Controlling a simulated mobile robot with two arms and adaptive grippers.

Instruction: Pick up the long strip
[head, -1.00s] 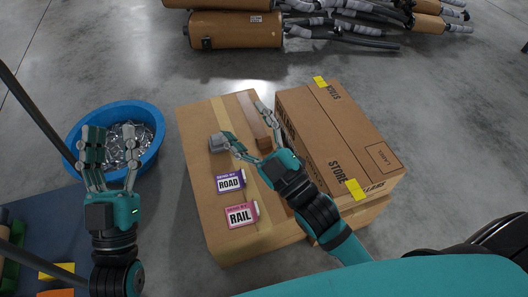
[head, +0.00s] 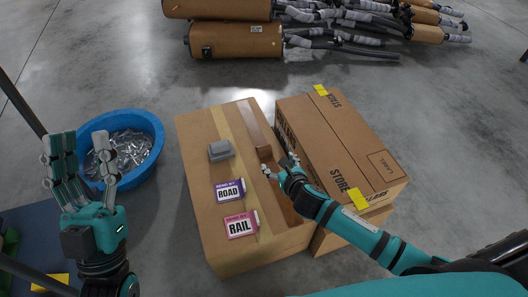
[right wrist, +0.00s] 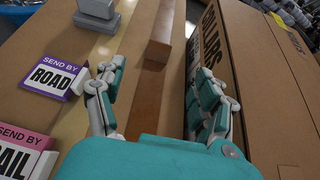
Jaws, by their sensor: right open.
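A long brown strip (head: 256,125) lies lengthwise on the cardboard box (head: 203,130), close to the taller box on its right. It shows as a raised bar with a blunt near end, and a darker flat brown band (right wrist: 138,112) continues toward me. In the right wrist view the bar (right wrist: 162,30) is just beyond my fingers. My right gripper (head: 278,165) is open, its fingers either side of the line of the strip near the bar's blunt end. I cannot tell whether they touch it. My left gripper (head: 76,140) is open and empty, raised in front of the blue tub.
A taller closed box (head: 330,140) stands close along the strip's right side. A grey object (head: 220,150), a purple ROAD sign (head: 229,191) and a pink RAIL sign (head: 241,225) sit left of the strip. A blue tub (head: 147,122) of metal parts and mufflers (head: 236,40) stand beyond.

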